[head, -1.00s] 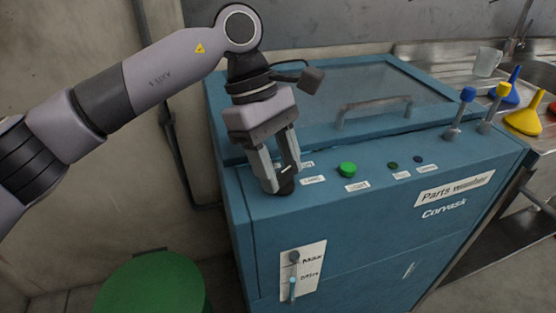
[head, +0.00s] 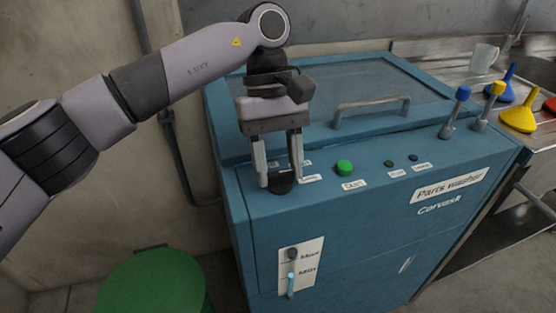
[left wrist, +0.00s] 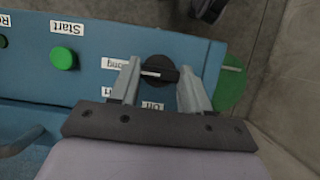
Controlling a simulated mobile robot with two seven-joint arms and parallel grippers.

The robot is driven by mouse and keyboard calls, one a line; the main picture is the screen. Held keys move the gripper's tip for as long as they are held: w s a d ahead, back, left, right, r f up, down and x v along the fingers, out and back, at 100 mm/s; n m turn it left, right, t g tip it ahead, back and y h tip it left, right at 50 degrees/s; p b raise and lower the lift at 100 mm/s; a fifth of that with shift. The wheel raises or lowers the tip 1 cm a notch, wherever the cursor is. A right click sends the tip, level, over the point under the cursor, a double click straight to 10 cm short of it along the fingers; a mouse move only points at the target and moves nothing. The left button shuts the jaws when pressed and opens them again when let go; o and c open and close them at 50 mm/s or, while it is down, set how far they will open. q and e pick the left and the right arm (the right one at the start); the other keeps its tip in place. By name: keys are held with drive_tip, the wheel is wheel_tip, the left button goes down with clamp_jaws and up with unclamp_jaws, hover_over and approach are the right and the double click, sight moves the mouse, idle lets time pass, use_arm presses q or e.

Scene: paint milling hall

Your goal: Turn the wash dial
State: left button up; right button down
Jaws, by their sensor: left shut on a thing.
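The wash dial (head: 281,184) is a black round knob at the left end of the blue parts washer's panel. My left gripper (head: 280,180) points down with its fingers on either side of the dial and is shut on it. In the left wrist view, the dial (left wrist: 165,72) sits between the fingertips of the left gripper (left wrist: 158,80). Its white pointer line points left, towards the label reading "ong". An "Off" label (left wrist: 152,106) and another partly hidden label also lie by the dial. My right gripper is not in view.
A green Start button (head: 344,168) and two small dark buttons lie right of the dial. Blue- and yellow-capped levers (head: 456,108) stand farther right. The washer lid has a grey handle (head: 370,108). A green bin (head: 150,285) stands below left.

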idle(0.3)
use_arm(q)
drive_tip(key=o, duration=1.1)
drive_tip(key=shift+c, duration=0.2)
drive_tip(key=v, duration=0.7)
drive_tip(key=shift+p, duration=0.3)
drive_tip(key=shift+s+r, duration=0.1)
